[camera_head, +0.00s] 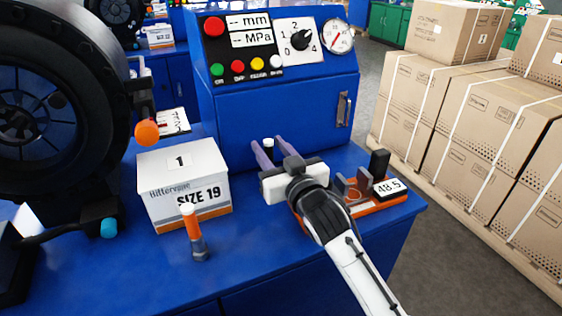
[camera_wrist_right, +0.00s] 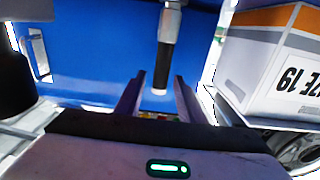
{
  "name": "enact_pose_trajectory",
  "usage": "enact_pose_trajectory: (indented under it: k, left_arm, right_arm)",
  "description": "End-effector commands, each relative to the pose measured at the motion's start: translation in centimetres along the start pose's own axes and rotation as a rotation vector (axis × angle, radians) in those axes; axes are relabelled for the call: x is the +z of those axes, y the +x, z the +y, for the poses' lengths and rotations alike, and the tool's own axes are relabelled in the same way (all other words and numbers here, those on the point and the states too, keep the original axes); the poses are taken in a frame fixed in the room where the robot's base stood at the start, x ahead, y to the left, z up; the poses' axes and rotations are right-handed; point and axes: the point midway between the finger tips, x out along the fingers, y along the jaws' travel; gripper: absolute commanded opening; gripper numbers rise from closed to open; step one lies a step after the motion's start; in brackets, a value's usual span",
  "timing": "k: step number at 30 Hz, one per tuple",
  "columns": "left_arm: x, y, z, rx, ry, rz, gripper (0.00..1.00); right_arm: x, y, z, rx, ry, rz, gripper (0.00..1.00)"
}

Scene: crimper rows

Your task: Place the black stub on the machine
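The black stub (camera_head: 268,149), dark with a white top end, shows between my right fingertips. In the right wrist view the black stub (camera_wrist_right: 164,62) has a grey lower part and lies between the fingers, with gaps beside it. My right gripper (camera_head: 268,146) is open around it, fingers pointing toward the machine; it also shows in the right wrist view (camera_wrist_right: 160,90). The blue machine (camera_head: 282,112) has a panel with buttons, a dial and a gauge. Where the stub's lower end rests is hidden in the head view. My left gripper is not in view.
A white SIZE 19 box (camera_head: 160,183) and an orange stub with a white top (camera_head: 193,225) stand left of my right arm. An orange tray (camera_head: 382,205) with dark blocks and a 48.5 display is right. A big black wheel (camera_head: 45,100) stands far left.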

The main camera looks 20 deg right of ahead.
Motion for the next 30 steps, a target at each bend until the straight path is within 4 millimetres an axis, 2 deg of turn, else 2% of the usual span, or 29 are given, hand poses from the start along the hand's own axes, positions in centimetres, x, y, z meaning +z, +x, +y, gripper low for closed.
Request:
enact_pose_trajectory:
  k: [1,6,12,30]
  left_arm:
    - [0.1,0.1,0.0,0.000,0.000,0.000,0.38]
    - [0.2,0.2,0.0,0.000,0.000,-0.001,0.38]
    - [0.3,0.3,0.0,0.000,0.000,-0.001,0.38]
    - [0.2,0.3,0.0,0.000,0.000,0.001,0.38]
  right_arm:
    - [0.1,-1.3,0.0,0.000,0.001,-0.001,0.36]
    - [0.1,-4.7,0.0,0.000,0.001,-0.001,0.36]
    - [0.1,-6.9,0.0,0.000,0.000,-0.001,0.36]
    - [0.0,-7.3,0.0,0.000,0.000,0.000,0.36]
